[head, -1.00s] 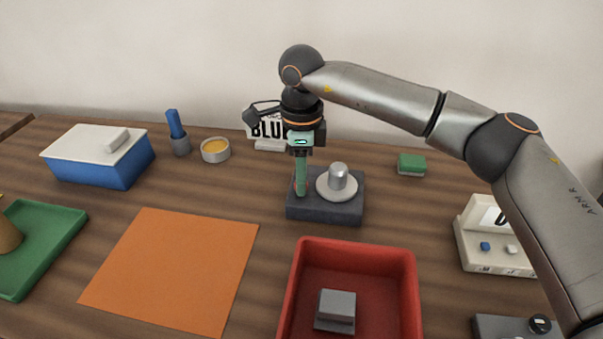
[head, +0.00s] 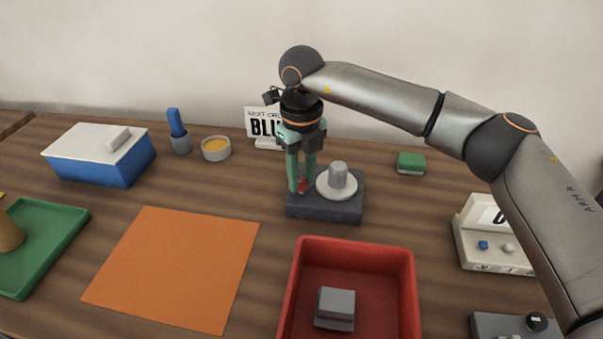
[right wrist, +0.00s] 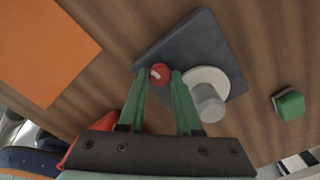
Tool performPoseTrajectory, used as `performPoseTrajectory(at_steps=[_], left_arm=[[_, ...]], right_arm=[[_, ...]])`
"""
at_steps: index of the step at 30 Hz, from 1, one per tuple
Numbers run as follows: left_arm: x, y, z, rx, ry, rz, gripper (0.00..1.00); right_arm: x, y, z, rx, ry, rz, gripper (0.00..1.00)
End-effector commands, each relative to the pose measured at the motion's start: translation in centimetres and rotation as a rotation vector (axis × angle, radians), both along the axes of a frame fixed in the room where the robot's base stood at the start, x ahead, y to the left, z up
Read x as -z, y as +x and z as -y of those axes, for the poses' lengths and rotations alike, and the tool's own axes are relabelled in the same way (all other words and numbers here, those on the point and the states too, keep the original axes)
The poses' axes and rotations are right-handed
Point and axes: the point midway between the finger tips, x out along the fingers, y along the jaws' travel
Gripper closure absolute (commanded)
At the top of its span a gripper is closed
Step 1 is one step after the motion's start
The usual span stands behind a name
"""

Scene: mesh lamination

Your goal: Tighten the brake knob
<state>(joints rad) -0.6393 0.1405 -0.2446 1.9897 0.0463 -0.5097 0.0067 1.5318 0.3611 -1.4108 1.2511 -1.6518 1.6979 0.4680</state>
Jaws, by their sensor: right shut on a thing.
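The brake knob (head: 302,185) is small and red, on the left part of a dark grey base block (head: 325,212). It also shows in the right wrist view (right wrist: 159,71) between my fingertips. A pale round disc (head: 323,190) with a grey cylinder (head: 338,177) stands on the same block, just right of the knob. My right gripper (head: 301,188) points straight down and is shut on the red knob. Its green fingers partly hide the knob in the head view. My left gripper is not in view.
A red bin (head: 407,285) with a grey block stands in front of the base. An orange mat (head: 175,265) lies to the left. A sign (head: 263,125) stands behind. A green-topped block (head: 411,163) and a cream device (head: 490,255) are at the right.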

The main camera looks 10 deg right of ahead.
Motion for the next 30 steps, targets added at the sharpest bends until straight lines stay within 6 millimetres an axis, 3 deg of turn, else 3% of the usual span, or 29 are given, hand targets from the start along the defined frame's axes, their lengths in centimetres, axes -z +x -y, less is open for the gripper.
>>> performPoseTrajectory(at_steps=[12,28,29,30], left_arm=[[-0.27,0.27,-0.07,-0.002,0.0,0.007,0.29],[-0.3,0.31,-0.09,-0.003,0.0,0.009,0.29],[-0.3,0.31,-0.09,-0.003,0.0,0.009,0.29],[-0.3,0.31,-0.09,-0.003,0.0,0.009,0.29]], right_arm=[[-0.03,-0.01,0.01,0.178,-0.001,-0.001,1.0],[-0.03,0.01,0.01,0.201,0.0,0.0,1.0],[-0.03,0.01,0.01,0.201,0.0,0.0,0.65],[-0.03,0.01,0.01,0.2,0.0,0.0,0.61]])
